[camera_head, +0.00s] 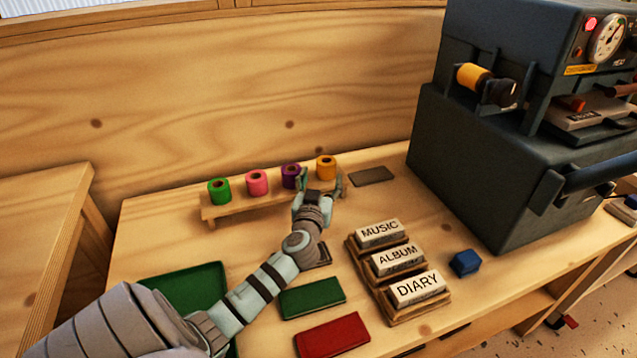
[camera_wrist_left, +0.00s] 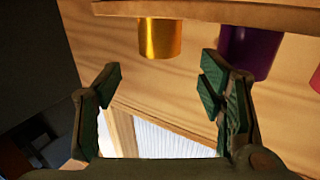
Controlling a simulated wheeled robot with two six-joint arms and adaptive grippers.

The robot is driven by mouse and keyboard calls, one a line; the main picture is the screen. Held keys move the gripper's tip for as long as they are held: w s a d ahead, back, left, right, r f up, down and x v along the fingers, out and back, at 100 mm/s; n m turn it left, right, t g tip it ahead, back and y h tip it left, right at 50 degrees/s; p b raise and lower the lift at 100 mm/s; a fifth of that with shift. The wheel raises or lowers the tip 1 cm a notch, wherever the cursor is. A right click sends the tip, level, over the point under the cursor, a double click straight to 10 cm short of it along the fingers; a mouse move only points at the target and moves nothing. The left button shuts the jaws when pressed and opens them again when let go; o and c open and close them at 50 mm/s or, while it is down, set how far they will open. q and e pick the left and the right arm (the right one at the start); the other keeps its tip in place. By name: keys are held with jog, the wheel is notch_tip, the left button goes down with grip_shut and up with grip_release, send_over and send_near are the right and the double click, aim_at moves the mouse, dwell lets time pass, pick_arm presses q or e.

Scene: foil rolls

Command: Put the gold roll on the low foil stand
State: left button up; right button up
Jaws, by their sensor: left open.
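The gold roll (camera_head: 326,166) stands upright at the right end of a low wooden stand (camera_head: 262,204), beside a purple roll (camera_head: 291,174). My left gripper (camera_head: 321,183) is open and empty, with its fingers in front of the stand's right end. In the left wrist view, which looks upside down, the gold roll (camera_wrist_left: 160,38) hangs from the stand's edge (camera_wrist_left: 200,14). It lies beyond the open left fingers (camera_wrist_left: 162,82), between them in the picture and apart from them. The purple roll (camera_wrist_left: 250,48) shows behind the right-hand finger. My right gripper is not in view.
A pink roll (camera_head: 257,182) and a green roll (camera_head: 219,190) stand farther left. A dark machine (camera_head: 480,160) at the right carries another yellow roll (camera_head: 472,75). Lettered blocks (camera_head: 397,258), a blue block (camera_head: 465,262) and flat green and red pieces (camera_head: 333,335) lie in front.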

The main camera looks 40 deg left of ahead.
pick_arm(q)
jog(key=shift+v, duration=1.95)
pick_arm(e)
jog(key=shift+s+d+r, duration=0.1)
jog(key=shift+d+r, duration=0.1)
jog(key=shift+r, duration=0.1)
